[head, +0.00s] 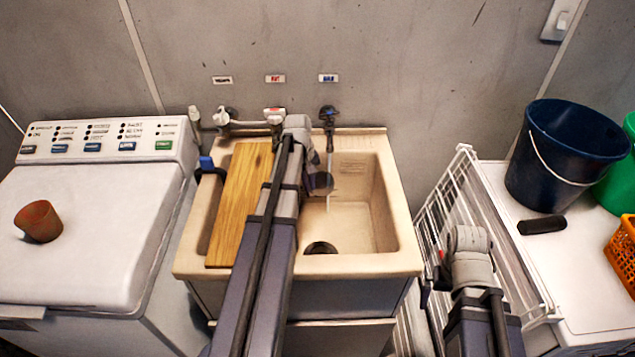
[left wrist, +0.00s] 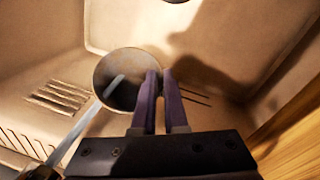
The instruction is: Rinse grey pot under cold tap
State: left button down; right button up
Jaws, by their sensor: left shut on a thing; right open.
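The grey pot (head: 322,184) is held over the sink basin (head: 380,215), clear of its floor. My left gripper (left wrist: 160,85) is shut on the pot's near rim in the left wrist view, where the round opening (left wrist: 122,68) shows. In the head view my left arm largely hides this gripper. The cold tap (head: 328,114), under a blue label, is running. Its thin stream (head: 329,150) comes down at the pot; in the left wrist view the stream (left wrist: 75,135) runs into the opening. My right gripper (head: 428,288) is open and empty, right of the sink.
A wooden board (head: 238,205) lies across the sink's left side. Other taps (head: 225,117) stand left of the cold tap. A white wire rack (head: 462,195) is right of the sink. A washing machine (head: 90,235) bears a terracotta pot (head: 39,221). A blue bucket (head: 562,150) stands far right.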

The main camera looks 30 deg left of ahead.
pick_arm(q)
jog(key=shift+w+d, duration=0.1)
jog(key=shift+d, duration=0.3)
jog(key=shift+a, duration=0.2)
jog(key=shift+s+a, duration=0.2)
jog(key=shift+a, duration=0.2)
jog(key=shift+d, duration=0.2)
dwell(0.3)
jog(key=shift+w+d, duration=0.2)
jog(key=shift+d, duration=0.2)
jog(key=s+d, duration=0.2)
jog(key=s, duration=0.5)
jog(key=shift+s+d, duration=0.3)
dwell(0.5)
